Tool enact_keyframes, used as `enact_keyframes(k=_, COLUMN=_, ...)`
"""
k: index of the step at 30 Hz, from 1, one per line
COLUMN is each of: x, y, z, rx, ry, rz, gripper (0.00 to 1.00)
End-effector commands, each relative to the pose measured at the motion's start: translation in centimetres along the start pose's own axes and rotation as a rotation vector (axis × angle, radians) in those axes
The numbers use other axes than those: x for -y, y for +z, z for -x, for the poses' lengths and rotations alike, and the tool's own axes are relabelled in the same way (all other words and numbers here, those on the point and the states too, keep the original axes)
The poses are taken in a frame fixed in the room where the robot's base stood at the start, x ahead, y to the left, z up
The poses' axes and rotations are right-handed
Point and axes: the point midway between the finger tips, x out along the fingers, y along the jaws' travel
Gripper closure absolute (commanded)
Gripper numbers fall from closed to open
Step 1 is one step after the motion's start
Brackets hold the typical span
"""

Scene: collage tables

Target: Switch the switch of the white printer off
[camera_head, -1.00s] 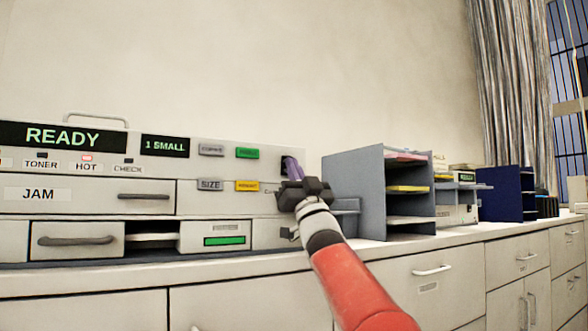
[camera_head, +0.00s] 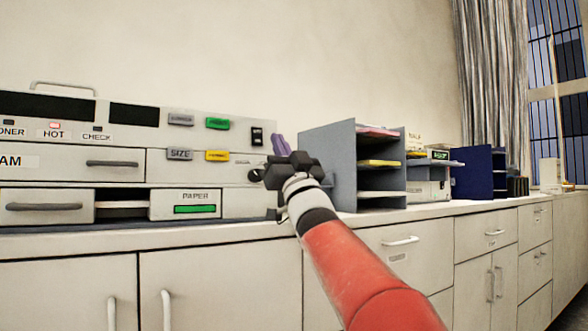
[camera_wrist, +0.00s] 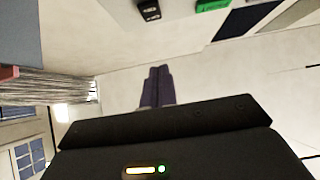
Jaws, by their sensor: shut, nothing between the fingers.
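The white printer (camera_head: 120,165) stands on the counter at the left, with dark, blank display panels (camera_head: 48,107). Its black rocker switch (camera_head: 257,136) is on the front at the upper right, beside the green button (camera_head: 217,123). The switch also shows at the top of the wrist view (camera_wrist: 149,10). My gripper (camera_head: 279,144) is shut and empty, with its purple fingers just right of the switch in the head view and apart from it. The fingers (camera_wrist: 158,86) also show in the wrist view, below the switch.
A grey shelf organizer (camera_head: 330,165) stands close to the right of my gripper. Further right are a smaller white machine (camera_head: 430,190) and a dark blue organizer (camera_head: 472,174). Cabinets (camera_head: 215,290) line the counter front. The wall above the printer is clear.

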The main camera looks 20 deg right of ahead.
Motion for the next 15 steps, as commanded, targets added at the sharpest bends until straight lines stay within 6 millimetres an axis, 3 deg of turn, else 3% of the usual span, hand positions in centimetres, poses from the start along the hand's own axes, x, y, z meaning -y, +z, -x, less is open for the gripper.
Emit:
enact_keyframes(k=1, x=0.0, y=-0.2, z=1.3, rx=0.000, ry=0.001, rz=0.002, gripper=1.00)
enact_keyframes(k=6, x=0.0, y=-0.8, z=3.8, rx=0.000, ry=0.001, rz=0.000, gripper=1.00)
enact_keyframes(k=15, x=0.0, y=-1.3, z=5.0, rx=-0.001, ry=0.001, rz=0.000, gripper=1.00)
